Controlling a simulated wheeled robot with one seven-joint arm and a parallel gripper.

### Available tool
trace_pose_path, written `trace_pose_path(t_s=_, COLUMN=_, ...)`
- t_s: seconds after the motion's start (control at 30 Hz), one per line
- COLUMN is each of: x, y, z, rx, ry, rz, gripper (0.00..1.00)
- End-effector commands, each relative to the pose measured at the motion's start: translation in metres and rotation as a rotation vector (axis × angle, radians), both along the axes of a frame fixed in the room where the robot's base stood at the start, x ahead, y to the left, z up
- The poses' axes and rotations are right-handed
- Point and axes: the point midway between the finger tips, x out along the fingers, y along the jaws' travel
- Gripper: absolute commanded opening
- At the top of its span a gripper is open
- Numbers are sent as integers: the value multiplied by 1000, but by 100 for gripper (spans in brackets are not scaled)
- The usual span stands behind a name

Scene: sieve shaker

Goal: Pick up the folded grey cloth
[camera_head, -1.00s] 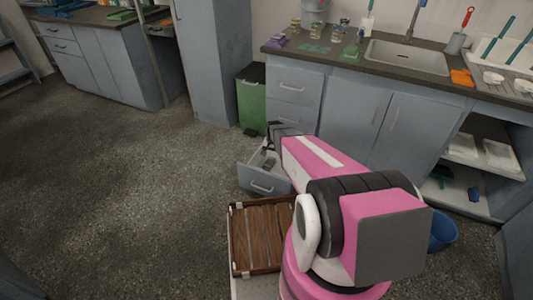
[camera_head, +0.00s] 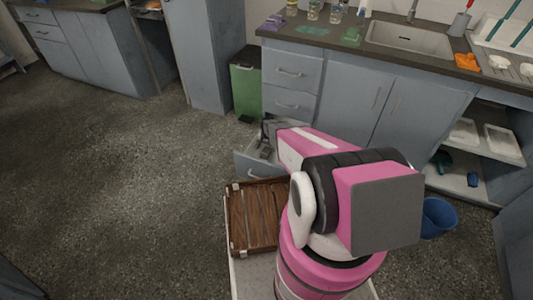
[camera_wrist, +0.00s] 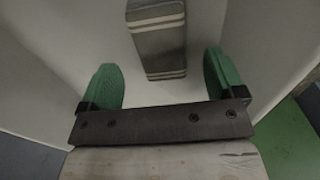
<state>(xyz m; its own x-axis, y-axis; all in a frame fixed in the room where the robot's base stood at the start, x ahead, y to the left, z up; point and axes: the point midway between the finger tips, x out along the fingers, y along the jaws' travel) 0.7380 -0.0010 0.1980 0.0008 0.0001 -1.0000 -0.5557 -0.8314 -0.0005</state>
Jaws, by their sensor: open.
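The folded grey cloth (camera_wrist: 158,42), with pale stripes near its ends, lies inside an open pale drawer (camera_wrist: 70,45) in the wrist view. In the head view the drawer (camera_head: 252,167) stands pulled out low at the cabinet, and the cloth is too small to make out surely. My gripper (camera_wrist: 160,66) is open above the drawer, its two green fingers either side of the cloth's near end with gaps on both sides. The cloth appears below the fingertips, untouched. The height between them is hard to judge.
A wooden tray (camera_head: 231,222) lies just in front of the drawer. A green bin (camera_head: 246,88) stands left of the drawer cabinet. A blue bucket (camera_head: 438,218) is on the floor at right. The counter (camera_head: 390,52) holds a sink and several small items. The floor at left is clear.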

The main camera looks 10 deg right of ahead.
Motion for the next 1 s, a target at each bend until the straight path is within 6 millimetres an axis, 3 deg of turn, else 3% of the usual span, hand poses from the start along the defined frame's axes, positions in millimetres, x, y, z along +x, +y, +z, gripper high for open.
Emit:
trace_pose_path(t_s=0.23, x=3, y=2, z=-36, rx=0, ry=1, rz=0, gripper=88)
trace_pose_path(t_s=0.5, x=2, y=2, z=-41, rx=0, ry=0, rz=0, gripper=88)
trace_pose_path(t_s=0.53, x=2, y=2, z=-41, rx=0, ry=0, rz=0, gripper=85)
trace_pose_path(t_s=0.7, x=2, y=2, z=-41, rx=0, ry=0, rz=0, gripper=35)
trace_pose_path(t_s=1.0, x=2, y=2, z=-40, rx=0, ry=0, rz=0, gripper=35)
